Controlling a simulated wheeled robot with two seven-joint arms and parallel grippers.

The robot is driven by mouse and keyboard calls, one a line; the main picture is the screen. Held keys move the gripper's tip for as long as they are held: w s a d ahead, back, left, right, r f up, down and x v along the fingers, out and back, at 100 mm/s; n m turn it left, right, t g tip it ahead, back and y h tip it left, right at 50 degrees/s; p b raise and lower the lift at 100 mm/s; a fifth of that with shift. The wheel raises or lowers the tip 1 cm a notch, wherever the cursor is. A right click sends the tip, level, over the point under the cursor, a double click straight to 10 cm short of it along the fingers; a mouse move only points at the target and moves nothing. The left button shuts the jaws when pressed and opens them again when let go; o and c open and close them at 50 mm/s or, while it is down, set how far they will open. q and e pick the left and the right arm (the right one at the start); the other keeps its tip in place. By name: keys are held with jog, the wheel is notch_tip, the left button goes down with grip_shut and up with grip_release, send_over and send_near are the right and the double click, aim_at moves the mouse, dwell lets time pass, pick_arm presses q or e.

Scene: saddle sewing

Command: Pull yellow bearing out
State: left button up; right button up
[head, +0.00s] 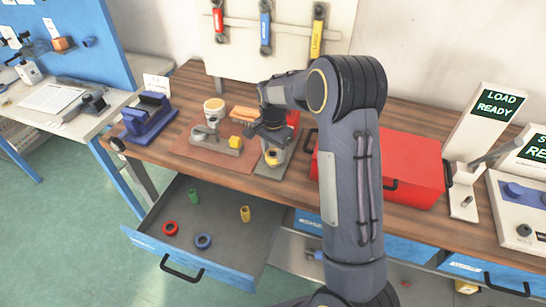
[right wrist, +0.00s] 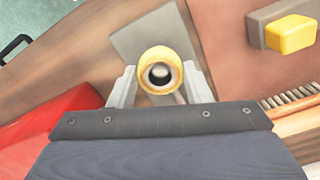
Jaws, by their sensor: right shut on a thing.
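The yellow bearing (right wrist: 160,58) shows in the right wrist view as a yellow ring with a dark hole, between the two fingers of my right gripper (right wrist: 160,88). The fingers are shut on it from both sides. In the head view the yellow bearing (head: 271,157) is low at the front of the right gripper (head: 276,142), above a grey plate (head: 268,171) on the wooden bench. The gripper partly hides the spot, so I cannot tell whether the bearing is still seated in something. My left gripper is not in view.
A red toolbox (head: 408,165) stands right of the gripper. The open drawer (head: 215,222) below holds red, blue, green and yellow rings or sleeves.

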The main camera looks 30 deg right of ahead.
jog(key=shift+r+p, duration=0.75)
jog(key=shift+r, duration=0.35)
jog(key=shift+r, duration=0.25)
jog(key=shift+r+p, duration=1.65)
jog(key=shift+r, duration=0.25)
jog(key=shift+f, duration=0.1)
